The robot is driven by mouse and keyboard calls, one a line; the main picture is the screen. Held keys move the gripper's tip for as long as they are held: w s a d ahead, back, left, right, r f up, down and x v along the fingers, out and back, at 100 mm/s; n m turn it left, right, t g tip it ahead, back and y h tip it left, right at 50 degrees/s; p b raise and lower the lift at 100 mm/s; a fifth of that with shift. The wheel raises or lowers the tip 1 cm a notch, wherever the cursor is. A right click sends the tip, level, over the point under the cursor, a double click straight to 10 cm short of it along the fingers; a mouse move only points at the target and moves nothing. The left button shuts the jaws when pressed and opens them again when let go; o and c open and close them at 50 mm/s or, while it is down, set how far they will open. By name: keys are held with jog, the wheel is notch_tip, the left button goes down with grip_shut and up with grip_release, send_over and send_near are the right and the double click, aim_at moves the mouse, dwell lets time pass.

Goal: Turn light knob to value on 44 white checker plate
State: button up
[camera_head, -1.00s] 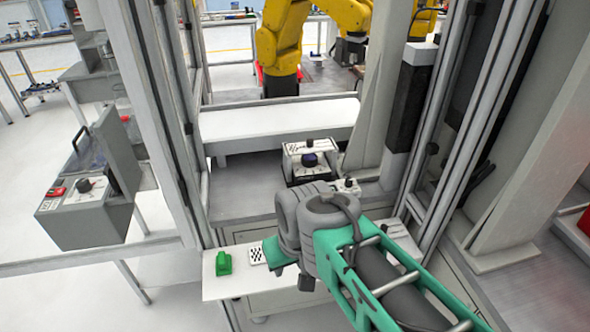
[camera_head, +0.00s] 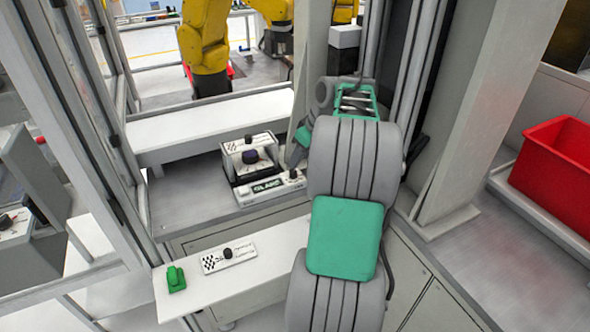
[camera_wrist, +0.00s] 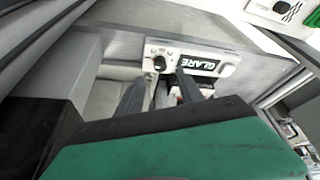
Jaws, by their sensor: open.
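A white checker plate (camera_head: 215,264) with a black knob (camera_head: 228,253) lies on the low white shelf; it also shows at the upper right of the wrist view (camera_wrist: 290,12). A second white plate with a checker patch (camera_head: 235,147) tops a box with a large dark knob (camera_head: 249,157). In front of the box is a white GLARE plate (camera_head: 270,196) with a small black knob (camera_head: 293,174). My gripper (camera_wrist: 161,80) is open, its dark fingertips either side of the GLARE plate's knob (camera_wrist: 159,62) in the wrist view. Contact cannot be told. I cannot read a 44 anywhere.
A green block (camera_head: 175,279) stands left on the shelf (camera_head: 205,297). A glass-sided frame post (camera_head: 95,150) rises at left and a grey column (camera_head: 470,120) at right. Yellow arms (camera_head: 203,40) stand behind. A red bin (camera_head: 560,165) is far right.

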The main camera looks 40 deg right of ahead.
aim_at(293, 171)
jog(key=x, duration=0.6)
jog(key=shift+w+f, duration=0.15)
jog(key=shift+f, duration=0.25)
grip_shut()
